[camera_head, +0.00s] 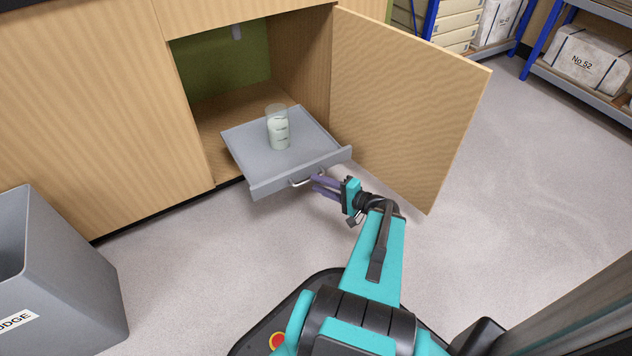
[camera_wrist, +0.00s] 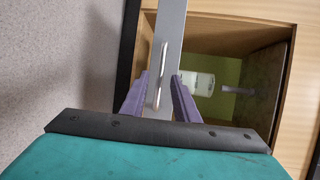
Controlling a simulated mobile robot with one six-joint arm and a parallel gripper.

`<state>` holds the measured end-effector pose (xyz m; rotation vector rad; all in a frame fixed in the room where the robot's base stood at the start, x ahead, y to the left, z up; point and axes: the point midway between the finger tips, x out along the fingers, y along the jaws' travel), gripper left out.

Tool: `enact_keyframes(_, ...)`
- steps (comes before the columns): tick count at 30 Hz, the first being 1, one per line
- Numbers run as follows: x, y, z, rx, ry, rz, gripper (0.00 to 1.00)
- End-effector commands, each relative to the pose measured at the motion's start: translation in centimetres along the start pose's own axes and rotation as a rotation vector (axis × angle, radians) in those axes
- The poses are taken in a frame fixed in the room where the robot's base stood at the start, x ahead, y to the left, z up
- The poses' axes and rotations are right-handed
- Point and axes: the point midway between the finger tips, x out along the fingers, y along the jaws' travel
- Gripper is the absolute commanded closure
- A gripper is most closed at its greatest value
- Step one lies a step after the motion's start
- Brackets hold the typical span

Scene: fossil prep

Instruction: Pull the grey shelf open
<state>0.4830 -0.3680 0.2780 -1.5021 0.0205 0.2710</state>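The grey shelf (camera_head: 258,168) sticks out of the open cabinet, with a silver bar handle (camera_head: 306,180) on its front. A clear jar with pale contents (camera_head: 278,132) stands upright on it. My gripper (camera_head: 316,187) is at the shelf front, its purple fingers by the handle. In the wrist view, the handle (camera_wrist: 160,77) lies between the two spread fingers of my gripper (camera_wrist: 160,78), with a gap on each side. The shelf's front (camera_wrist: 171,25) is seen nearly edge-on there, and the jar (camera_wrist: 199,84) shows behind it.
The cabinet door (camera_head: 405,100) stands open to the right of the shelf, close to my gripper. A grey bin (camera_head: 75,265) stands at the lower left. Blue-framed racks with boxes (camera_head: 585,62) are at the upper right. The floor before the shelf is clear.

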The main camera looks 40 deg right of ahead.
Motion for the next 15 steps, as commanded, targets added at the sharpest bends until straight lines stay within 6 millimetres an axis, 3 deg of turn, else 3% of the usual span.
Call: enact_keyframes(15,-5.9,-0.2,0.1,0.001,0.001,0.0,0.72)
